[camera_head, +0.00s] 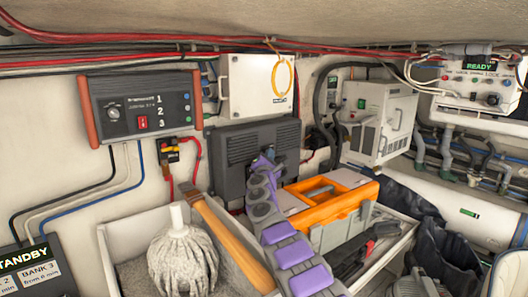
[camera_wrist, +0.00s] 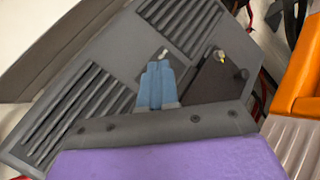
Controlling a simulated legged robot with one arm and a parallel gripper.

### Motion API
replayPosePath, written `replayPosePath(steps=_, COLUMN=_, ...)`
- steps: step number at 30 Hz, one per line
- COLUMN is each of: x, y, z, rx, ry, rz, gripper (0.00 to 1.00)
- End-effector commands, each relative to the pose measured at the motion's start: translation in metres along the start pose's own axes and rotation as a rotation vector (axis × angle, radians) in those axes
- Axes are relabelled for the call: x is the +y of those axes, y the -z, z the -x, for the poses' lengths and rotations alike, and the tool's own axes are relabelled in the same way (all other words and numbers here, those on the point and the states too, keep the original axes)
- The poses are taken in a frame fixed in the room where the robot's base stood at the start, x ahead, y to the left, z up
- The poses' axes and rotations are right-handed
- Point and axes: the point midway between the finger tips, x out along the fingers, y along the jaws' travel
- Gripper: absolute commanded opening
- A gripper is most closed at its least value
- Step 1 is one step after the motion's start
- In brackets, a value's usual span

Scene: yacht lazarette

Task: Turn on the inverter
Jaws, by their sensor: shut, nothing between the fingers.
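A dark grey box with vent slats (camera_head: 235,152) is on the wall at the centre; I cannot read a label naming it as the inverter. It fills much of the wrist view (camera_wrist: 85,95), tilted there, with a small light slotted fitting (camera_wrist: 163,51) on its face. My gripper (camera_head: 268,158) is in front of this box, towards its right side. In the wrist view my gripper (camera_wrist: 157,68) has its blue fingers together and empty, just below the fitting. I cannot tell whether they touch it. No lit indicator shows on the box.
A panel numbered 1 to 3 (camera_head: 145,105) has a red switch. A white cabinet (camera_head: 380,122) has a green switch; a "READY" control box (camera_head: 478,85) is at right. An orange-grey toolbox (camera_head: 335,205), mop (camera_head: 182,255) and wooden handle (camera_head: 228,240) crowd the space below.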

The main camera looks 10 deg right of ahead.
Motion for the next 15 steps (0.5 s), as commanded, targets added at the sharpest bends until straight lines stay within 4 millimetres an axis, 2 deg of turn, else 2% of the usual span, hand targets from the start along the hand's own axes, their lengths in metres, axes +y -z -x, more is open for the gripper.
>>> replayPosePath(steps=15, x=0.0002, y=0.0003, z=-0.0001, rx=0.000, ry=0.000, rz=0.000, gripper=0.00)
